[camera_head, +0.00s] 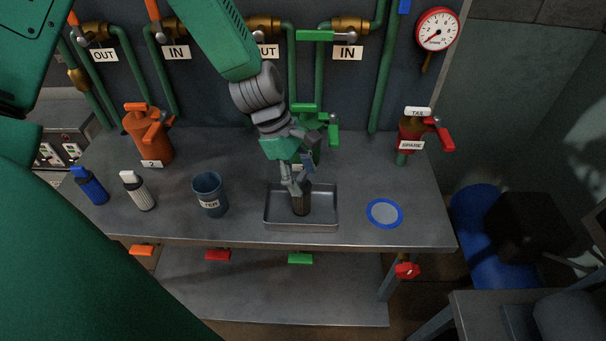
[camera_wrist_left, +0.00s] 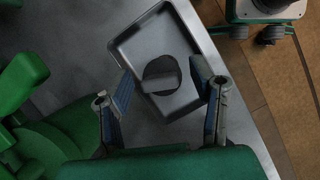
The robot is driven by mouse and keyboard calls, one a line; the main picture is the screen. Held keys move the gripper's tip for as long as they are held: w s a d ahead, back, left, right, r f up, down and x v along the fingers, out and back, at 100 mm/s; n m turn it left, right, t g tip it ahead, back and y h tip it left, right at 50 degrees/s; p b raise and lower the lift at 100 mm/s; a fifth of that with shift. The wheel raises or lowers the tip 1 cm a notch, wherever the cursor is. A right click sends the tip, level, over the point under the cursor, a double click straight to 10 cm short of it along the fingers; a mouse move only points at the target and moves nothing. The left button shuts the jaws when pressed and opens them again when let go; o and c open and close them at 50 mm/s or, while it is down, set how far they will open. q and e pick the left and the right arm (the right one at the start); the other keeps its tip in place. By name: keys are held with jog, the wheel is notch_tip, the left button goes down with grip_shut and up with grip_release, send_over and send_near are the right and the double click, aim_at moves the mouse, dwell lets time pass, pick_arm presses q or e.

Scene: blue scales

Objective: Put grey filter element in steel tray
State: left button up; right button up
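The steel tray (camera_head: 327,208) lies near the bench's front edge; it also shows in the left wrist view (camera_wrist_left: 128,47). A dark, roughly cylindrical piece, seemingly the grey filter element (camera_head: 301,203), stands inside it. From above it shows as a dark round top with a grey bar across it (camera_wrist_left: 160,77). My left gripper (camera_head: 296,182) is right above this piece, pointing down. In the left wrist view its two fingers (camera_wrist_left: 164,82) are spread, with the piece showing between and beyond them. Contact cannot be made out. My right gripper is not in view.
A blue labelled cup (camera_head: 210,197), a white-capped ribbed bottle (camera_head: 138,192) and a blue bottle (camera_head: 90,186) stand left of the tray. A blue-rimmed disc (camera_head: 384,213) lies to its right. An orange housing (camera_head: 148,137) and red-handled valve (camera_head: 412,135) stand behind.

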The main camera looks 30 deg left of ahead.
pick_arm(q)
jog(key=shift+a+r, duration=0.1)
jog(key=shift+r, duration=0.15)
jog(key=p+v, duration=0.1)
jog(key=v, duration=1)
jog(key=shift+r, duration=0.35)
jog(key=shift+s, duration=0.1)
